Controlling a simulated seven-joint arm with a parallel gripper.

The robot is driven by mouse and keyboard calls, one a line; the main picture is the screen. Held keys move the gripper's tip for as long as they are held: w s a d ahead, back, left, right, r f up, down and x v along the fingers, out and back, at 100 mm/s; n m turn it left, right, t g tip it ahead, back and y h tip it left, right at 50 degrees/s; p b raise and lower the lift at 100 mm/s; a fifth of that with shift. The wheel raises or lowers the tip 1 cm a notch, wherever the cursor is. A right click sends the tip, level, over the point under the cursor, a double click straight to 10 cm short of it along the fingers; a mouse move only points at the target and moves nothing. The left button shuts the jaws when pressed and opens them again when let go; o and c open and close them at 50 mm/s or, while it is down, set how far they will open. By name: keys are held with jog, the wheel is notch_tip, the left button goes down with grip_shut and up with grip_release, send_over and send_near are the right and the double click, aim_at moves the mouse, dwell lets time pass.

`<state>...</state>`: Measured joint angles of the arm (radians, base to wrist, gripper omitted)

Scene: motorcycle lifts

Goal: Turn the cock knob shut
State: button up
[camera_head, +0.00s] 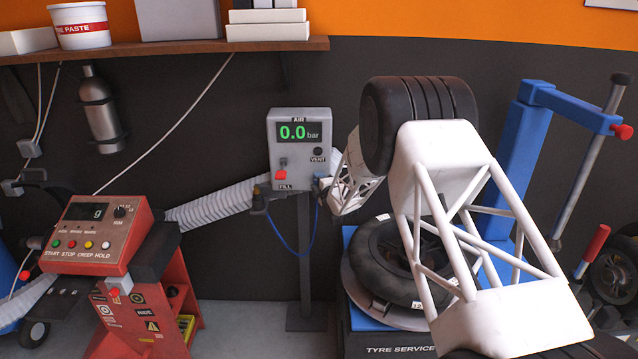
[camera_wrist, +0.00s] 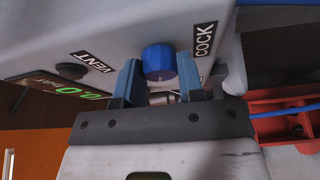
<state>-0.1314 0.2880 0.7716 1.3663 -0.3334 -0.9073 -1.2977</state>
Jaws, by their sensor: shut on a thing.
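The blue cock knob (camera_wrist: 159,62) is on the grey face of the air box, beside the COCK label (camera_wrist: 203,40) in the wrist view. My gripper (camera_wrist: 157,72) has one blue finger on each side of the knob and is shut on it. A small white mark shows on the knob's face. In the head view the air box (camera_head: 299,150) reads 0.0 bar, and my gripper (camera_head: 322,184) is at its lower right edge. The knob cannot be made out clearly there, as my gripper covers that spot.
A VENT button (camera_wrist: 72,71) is left of the knob in the wrist view. A red FILL switch (camera_head: 281,174) is on the box's left. A tyre machine (camera_head: 400,349) with a tyre stands at the right, a red control console (camera_head: 95,235) at the left. A blue cable hangs below the box.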

jog(key=shift+n+g, duration=0.5)
jog(key=shift+n, duration=1)
jog(key=o, duration=0.9)
jog(key=shift+s, duration=0.1)
jog(key=shift+v, duration=3.8)
jog(key=shift+r, duration=0.15)
jog(key=shift+r, duration=0.1)
